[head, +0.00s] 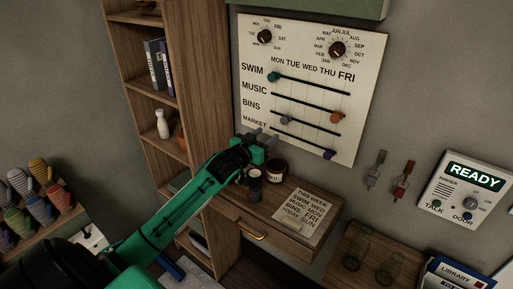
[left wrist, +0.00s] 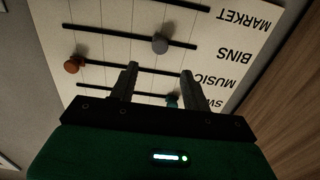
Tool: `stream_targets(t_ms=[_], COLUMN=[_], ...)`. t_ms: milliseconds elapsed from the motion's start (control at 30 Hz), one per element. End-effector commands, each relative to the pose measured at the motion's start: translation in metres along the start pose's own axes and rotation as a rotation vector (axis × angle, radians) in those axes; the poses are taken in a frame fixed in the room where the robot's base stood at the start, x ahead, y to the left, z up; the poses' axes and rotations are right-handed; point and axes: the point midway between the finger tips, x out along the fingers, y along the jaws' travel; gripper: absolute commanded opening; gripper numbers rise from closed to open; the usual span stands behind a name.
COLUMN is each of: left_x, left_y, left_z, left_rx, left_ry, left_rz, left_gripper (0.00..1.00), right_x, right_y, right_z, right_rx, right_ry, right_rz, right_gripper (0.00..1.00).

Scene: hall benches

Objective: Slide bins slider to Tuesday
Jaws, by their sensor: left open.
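The white wall board (head: 256,32) has SWIM, MUSIC, BINS and MARKET rows under day names from MON to FRI. The grey bins slider knob (head: 285,120) sits a short way in from the left, Monday end of its track; I cannot tell its exact day column. My left gripper (head: 266,134) is open and empty, below and left of that knob, in front of the board's lower left. In the left wrist view, where the board appears upside down, the grey knob (left wrist: 160,43) shows beyond the gap between the open fingers (left wrist: 159,71), apart from them.
A teal knob (head: 272,76) is at the swim row's left, an orange knob (head: 336,117) at the music row's right, a purple knob (head: 330,155) at the market row's right. Below are a dark jar (head: 277,171) and a note (head: 304,212) on the wooden desk.

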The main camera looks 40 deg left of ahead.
Motion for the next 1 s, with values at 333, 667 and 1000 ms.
stream_targets(t_ms=[333, 667, 1000], left_x=[-0.040, -0.043, -0.044], left_y=[0.000, 0.000, 0.002], left_z=[0.001, -0.001, 0.003], left_rx=[0.000, 0.000, 0.000], left_ry=[0.001, 0.001, -0.008], left_rz=[0.000, 0.000, 0.000], left_gripper=[0.48, 0.48, 0.48], right_x=[0.014, 0.014, 0.014], right_y=[-0.001, -0.005, -0.004], right_z=[0.001, 0.000, 0.000], right_rx=[0.001, 0.002, 0.002], right_ry=[0.000, 0.001, 0.001], right_rz=[-0.001, -0.004, -0.004], right_gripper=[0.36, 0.36, 0.36])
